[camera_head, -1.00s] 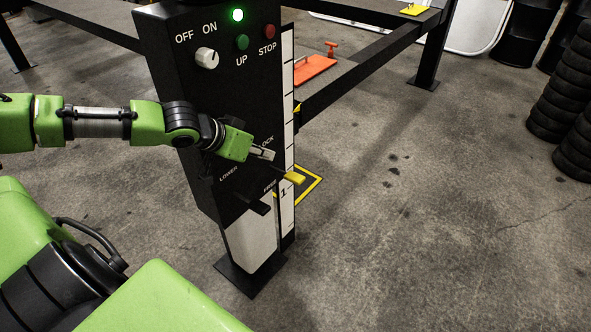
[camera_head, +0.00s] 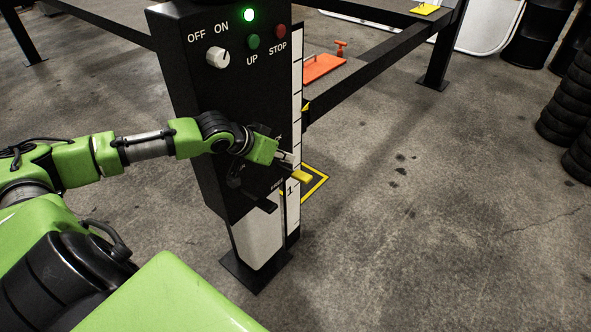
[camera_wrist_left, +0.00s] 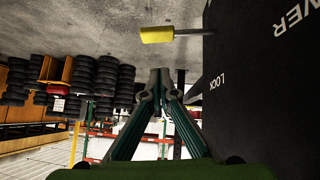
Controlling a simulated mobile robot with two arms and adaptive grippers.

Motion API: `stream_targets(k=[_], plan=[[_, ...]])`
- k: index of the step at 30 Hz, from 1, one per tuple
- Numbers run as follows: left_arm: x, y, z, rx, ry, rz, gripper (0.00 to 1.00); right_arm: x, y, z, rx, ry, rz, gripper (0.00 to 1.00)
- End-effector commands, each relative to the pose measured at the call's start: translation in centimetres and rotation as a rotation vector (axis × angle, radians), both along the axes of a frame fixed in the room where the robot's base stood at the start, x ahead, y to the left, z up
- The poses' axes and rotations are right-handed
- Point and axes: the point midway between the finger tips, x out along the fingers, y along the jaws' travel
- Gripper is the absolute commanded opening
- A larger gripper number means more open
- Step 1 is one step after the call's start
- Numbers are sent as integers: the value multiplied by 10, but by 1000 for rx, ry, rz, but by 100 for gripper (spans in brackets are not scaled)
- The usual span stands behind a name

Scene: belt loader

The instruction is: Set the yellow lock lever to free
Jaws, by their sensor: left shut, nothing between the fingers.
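The yellow lock lever (camera_head: 301,176) sticks out to the right from the lower part of the black control post (camera_head: 215,105). My left gripper (camera_head: 292,161) is shut and empty, just above the yellow grip in the head view. In the left wrist view the yellow grip (camera_wrist_left: 158,34) on its thin rod lies beyond the shut fingertips (camera_wrist_left: 159,74), with a visible gap. The LOCK label shows on the post at the right of that view. In the head view my gripper covers most of the lever's labels. My right gripper is not in view.
A dark handle (camera_head: 262,204) juts from the post below the gripper. The white ruled strip (camera_head: 294,120) runs down the post's right edge. A knob (camera_head: 216,55), green UP and red STOP buttons sit higher. Floor to the right is free up to stacked tires (camera_head: 568,110).

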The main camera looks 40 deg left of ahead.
Motion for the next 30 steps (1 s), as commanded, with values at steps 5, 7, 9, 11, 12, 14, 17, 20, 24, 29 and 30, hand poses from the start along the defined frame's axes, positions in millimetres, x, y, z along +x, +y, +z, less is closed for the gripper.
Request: stream_targets(k=[5,7,9,11,12,14,17,20,24,29,30], plan=[[20,-5,-17,-6,-1,2,0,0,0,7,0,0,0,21],[28,-8,-25,-4,-1,0,0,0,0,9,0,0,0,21],[28,-9,-37,-2,4,-1,0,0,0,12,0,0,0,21],[27,-10,-46,-1,5,-2,0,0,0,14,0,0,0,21],[27,-10,-51,0,3,-1,0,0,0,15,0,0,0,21],[28,-11,-57,0,2,-2,0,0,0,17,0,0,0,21],[27,-12,-64,0,1,-2,0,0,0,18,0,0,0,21],[27,-12,-67,1,1,-2,0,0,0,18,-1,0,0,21],[27,-12,-68,2,1,-2,0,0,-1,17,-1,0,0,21],[27,-12,-68,2,1,-2,0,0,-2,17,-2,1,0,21],[27,-12,-68,2,1,-2,0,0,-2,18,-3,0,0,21]])
